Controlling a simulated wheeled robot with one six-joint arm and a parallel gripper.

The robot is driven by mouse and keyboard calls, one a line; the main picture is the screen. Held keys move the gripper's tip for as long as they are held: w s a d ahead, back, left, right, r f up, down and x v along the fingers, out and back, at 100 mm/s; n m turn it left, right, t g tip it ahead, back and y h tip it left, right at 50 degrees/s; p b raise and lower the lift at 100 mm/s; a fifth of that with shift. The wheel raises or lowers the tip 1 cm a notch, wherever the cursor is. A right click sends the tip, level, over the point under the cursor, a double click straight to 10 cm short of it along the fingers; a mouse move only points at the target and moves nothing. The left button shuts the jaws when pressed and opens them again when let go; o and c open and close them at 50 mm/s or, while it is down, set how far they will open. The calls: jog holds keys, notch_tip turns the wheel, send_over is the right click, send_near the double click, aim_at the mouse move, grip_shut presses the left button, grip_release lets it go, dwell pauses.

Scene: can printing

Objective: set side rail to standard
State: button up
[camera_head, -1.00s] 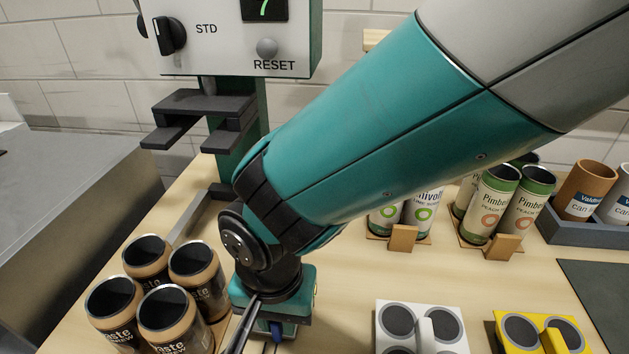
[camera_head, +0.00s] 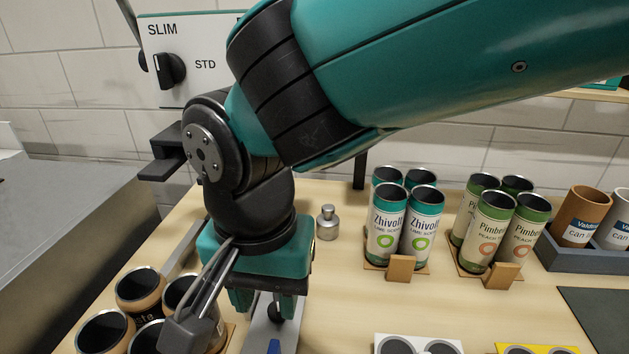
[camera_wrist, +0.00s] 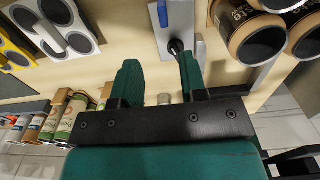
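The side rail seems to be the long grey metal strip beside the brown cans. Its plate shows in the wrist view (camera_wrist: 176,22), with a black knob (camera_wrist: 175,46) and a blue piece (camera_wrist: 162,14) on it. In the head view a black knob (camera_head: 276,311) stands on the plate just below my gripper (camera_head: 266,303). In the wrist view my gripper (camera_wrist: 158,72) is open, its fingers well apart with nothing held. The knob is near the right fingertip; I cannot tell if they touch. The selector (camera_head: 170,70) marked SLIM and STD is on the machine front.
Brown cans (camera_head: 141,288) stand close left of my gripper. Zhivolt cans (camera_head: 387,222) and Pimberly-like green-rimmed cans (camera_head: 491,232) stand to the right. A small metal weight-like piece (camera_head: 327,222) sits behind. The table middle is clear.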

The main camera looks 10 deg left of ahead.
notch_tip(320, 180, up, 5)
dwell(0.4)
jog(key=w+d+r+n+y, duration=0.1)
jog(key=w+d+n, duration=0.25)
jog(key=d, duration=0.85)
jog(key=s+d+f+n+y+p, duration=0.1)
jog(key=s+d+n+y, duration=0.2)
jog(key=d, duration=0.8)
jog(key=s, duration=0.2)
jog(key=shift+s+d+f+n, duration=0.25)
jog(key=shift+s+d+n, duration=0.05)
jog(key=shift+n, duration=0.05)
jog(key=shift+o, duration=0.3)
